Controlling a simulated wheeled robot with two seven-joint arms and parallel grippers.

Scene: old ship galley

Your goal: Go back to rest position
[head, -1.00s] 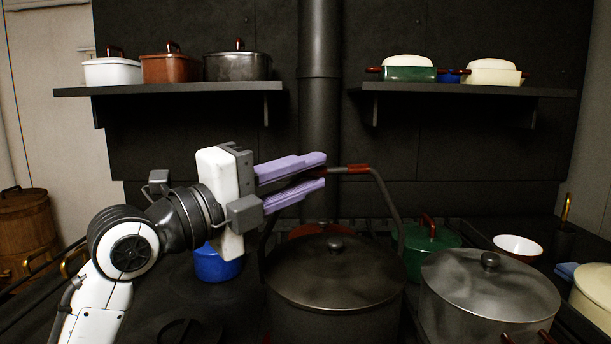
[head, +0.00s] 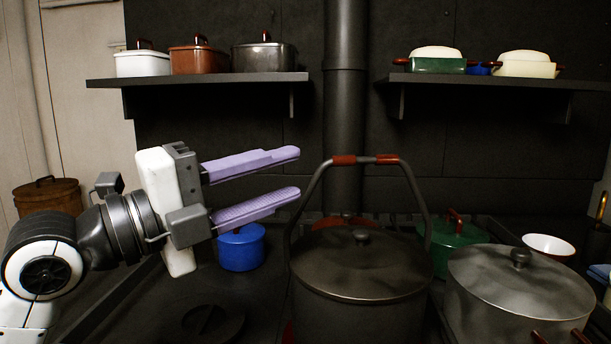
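My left gripper (head: 298,173) is open and empty, its two purple fingers pointing right with a clear gap between them. It hangs above the stove, left of and apart from the arched handle (head: 365,160) of the large dark pot (head: 360,268). The handle stands upright with red grips at its top, and the pot's lid is on. My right gripper is not in view.
A blue pot (head: 242,250) stands below my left gripper. A grey lidded pot (head: 520,282), a green pot (head: 455,238) and a white bowl (head: 549,246) stand to the right. Left shelf (head: 200,80) and right shelf (head: 490,81) hold cookware.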

